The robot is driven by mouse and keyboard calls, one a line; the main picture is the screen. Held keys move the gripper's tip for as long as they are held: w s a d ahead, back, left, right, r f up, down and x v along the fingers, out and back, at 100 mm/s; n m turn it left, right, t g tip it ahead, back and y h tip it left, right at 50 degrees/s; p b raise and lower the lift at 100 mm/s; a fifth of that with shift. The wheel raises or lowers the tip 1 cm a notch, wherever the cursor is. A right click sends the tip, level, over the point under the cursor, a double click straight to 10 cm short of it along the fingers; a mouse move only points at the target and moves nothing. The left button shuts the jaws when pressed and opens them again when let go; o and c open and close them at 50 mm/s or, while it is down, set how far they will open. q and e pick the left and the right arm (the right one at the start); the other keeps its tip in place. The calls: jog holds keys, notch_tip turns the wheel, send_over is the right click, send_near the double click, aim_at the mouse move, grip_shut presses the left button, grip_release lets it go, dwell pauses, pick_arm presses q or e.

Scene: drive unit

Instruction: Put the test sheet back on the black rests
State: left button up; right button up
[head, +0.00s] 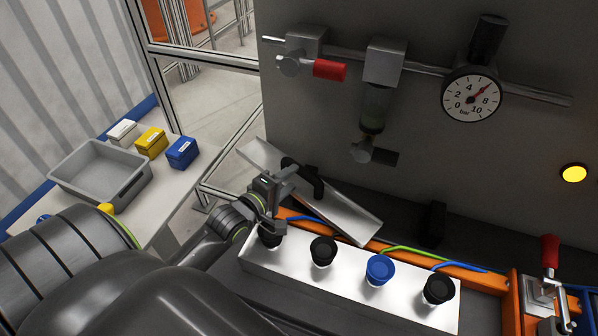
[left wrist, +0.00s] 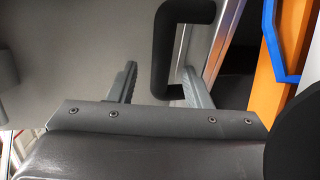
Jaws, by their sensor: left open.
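The test sheet, a long bright metal plate (head: 347,215), lies askew behind the white block, its left end reaching past the grey panel's edge. A black bar handle (head: 308,178) stands on it. One black rest (head: 437,221) shows to the right of the sheet, apart from it; I cannot make out another. My left gripper (head: 281,186) is open at the handle. In the left wrist view, the open fingers (left wrist: 160,75) lie on either side of the handle's bar (left wrist: 160,50); whether they touch it I cannot tell. My right gripper is not in view.
A white block (head: 345,282) with black and blue knobs stands in front of the sheet, near my left wrist. Orange rails (head: 470,277) and coloured tubes run behind it. A red-handled clamp (head: 548,265) stands at right. A side table with a grey bin (head: 70,190) is at left.

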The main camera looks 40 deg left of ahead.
pick_arm(q)
jog(key=s+r, duration=0.1)
jog(key=s, duration=0.5)
jog(key=shift+a+r, duration=0.15)
dwell(0.4)
